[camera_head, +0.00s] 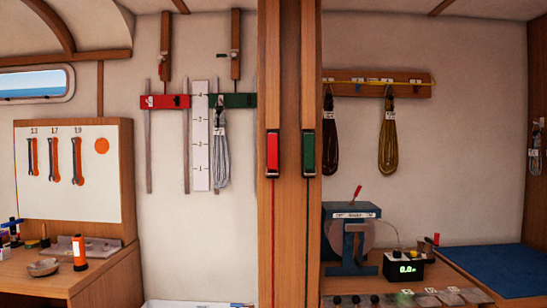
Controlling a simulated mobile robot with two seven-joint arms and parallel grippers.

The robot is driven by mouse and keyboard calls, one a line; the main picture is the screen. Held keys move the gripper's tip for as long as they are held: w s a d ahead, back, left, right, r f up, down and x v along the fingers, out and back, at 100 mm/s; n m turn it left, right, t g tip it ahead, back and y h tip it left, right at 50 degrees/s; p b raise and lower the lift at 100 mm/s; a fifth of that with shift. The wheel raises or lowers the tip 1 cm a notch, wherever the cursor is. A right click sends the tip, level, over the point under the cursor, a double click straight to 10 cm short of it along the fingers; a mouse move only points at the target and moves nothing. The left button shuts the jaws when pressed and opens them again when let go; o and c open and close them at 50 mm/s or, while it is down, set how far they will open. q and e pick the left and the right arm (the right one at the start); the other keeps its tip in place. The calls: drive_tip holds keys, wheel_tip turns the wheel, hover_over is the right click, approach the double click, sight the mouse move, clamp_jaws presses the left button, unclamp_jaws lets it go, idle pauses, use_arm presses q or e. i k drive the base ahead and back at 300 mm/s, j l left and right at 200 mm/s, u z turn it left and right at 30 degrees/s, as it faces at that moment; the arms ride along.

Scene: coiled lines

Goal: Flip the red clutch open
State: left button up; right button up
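The red clutch (272,152) is mounted on the wooden post in the middle of the head view. It has a dark body with a red lever that lies upright along it, flat as far as I can tell. A red line (273,230) runs straight down the post below it. A matching green clutch (308,153) sits just to its right, with a dark green line (308,230) below. Neither of my grippers is in view, and nothing covers the red clutch.
A blue-and-grey machine (352,235) with a red lever and a box with a green display (403,268) stand on the right-hand bench. A tool board (70,170) and an orange cylinder (80,252) are at left. Coiled lines (388,140) hang right. The space before the post looks clear.

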sight(272, 138)
drive_tip(key=i+j+z, duration=0.2)
drive_tip(key=i+z, duration=0.15)
drive_tip(key=i+j+z, duration=0.7)
drive_tip(key=i+j, duration=0.05)
drive_tip(key=j, duration=0.05)
